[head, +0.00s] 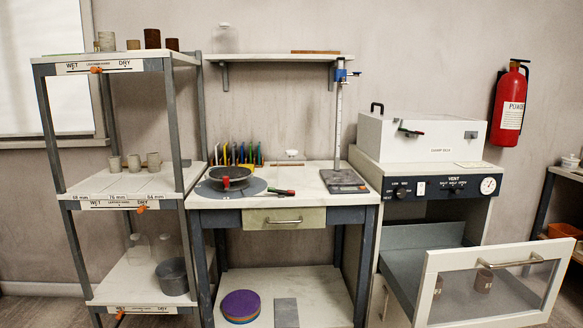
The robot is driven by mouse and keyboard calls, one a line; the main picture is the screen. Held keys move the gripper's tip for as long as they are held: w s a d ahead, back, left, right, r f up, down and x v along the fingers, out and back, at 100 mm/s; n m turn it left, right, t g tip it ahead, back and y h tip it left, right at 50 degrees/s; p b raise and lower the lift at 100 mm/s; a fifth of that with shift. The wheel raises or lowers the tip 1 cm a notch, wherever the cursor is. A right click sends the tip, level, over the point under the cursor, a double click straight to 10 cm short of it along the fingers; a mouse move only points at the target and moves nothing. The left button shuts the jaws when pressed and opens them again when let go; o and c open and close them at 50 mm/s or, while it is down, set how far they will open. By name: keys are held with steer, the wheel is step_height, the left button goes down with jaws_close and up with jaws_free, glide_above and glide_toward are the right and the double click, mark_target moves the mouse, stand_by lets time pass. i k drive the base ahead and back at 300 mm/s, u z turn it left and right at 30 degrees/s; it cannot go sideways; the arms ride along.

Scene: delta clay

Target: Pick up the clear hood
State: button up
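Several faint see-through covers show, and I cannot tell which one is the clear hood. One clear dome-like cover (224,40) stands on the left end of the wall shelf. Two clear covers, a left one (138,250) and a right one (166,246), stand on the lowest board of the left rack. A pale knob (291,153) shows at the back of the worktable, perhaps on another clear cover whose outline is too faint to tell. My gripper is not in view.
The worktable (310,197) holds a dark bowl on a round wheel (231,187), coloured tools (236,155) and a height gauge (340,130). The left rack (120,188) carries small clay cups. A kiln-like cabinet's glazed door (492,285) hangs open at the right.

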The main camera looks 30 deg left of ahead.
mark_target(290, 166)
steer(key=u, duration=1.45)
steer(key=i, duration=1.35)
steer(key=z, duration=0.95)
